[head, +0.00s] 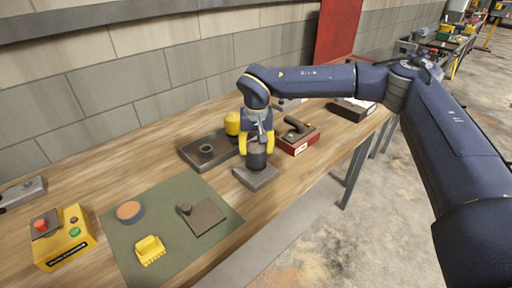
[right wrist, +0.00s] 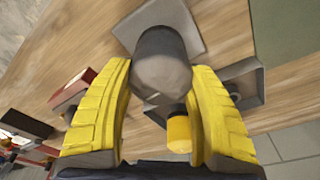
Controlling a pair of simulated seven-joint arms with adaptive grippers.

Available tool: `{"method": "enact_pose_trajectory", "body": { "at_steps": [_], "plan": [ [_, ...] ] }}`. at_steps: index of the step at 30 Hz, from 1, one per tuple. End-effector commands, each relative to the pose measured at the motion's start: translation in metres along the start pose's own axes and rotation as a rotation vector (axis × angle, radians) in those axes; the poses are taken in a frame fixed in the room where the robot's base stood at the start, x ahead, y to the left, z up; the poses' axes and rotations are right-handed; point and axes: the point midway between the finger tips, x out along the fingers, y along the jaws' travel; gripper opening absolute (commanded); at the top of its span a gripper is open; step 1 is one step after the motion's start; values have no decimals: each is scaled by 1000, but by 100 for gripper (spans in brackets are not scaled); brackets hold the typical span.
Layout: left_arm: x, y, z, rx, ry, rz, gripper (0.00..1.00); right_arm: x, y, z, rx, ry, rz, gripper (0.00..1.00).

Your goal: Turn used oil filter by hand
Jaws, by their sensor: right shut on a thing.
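The used oil filter (head: 257,160) is a dark grey cylinder standing upright on a flat grey metal block (head: 262,181) on the workbench. My right gripper (head: 257,147) points down over it, its yellow fingers shut on its sides. In the right wrist view the filter (right wrist: 162,62) sits between the two fingers, with the block (right wrist: 186,22) beyond it. The filter's lower end and its seat on the block are mostly hidden. My left gripper is not in view.
Behind the filter is a dark tray (head: 190,154) with a ring-shaped part and a yellow cylinder (head: 232,123). A red box (head: 300,142) stands close on the right. A green mat (head: 172,218) with a yellow brush-like piece and a yellow button box (head: 62,240) are at left.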

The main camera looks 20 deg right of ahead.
Motion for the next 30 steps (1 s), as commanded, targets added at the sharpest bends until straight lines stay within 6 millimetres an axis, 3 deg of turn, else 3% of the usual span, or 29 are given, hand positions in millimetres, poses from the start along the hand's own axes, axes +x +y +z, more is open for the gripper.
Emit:
{"method": "enact_pose_trajectory", "body": {
  "at_steps": [12, 28, 29, 30],
  "plan": [
    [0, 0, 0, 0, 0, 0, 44, 0, 0, 0, -430, -1, -51, 13],
    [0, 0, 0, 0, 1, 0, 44, 0, 0, 0, -484, -1, -58, 13],
    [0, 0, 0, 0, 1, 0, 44, 0, 0, 0, -484, -1, -58, 59],
    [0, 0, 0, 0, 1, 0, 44, 0, 0, 0, -484, -1, -58, 63]
  ]
}}
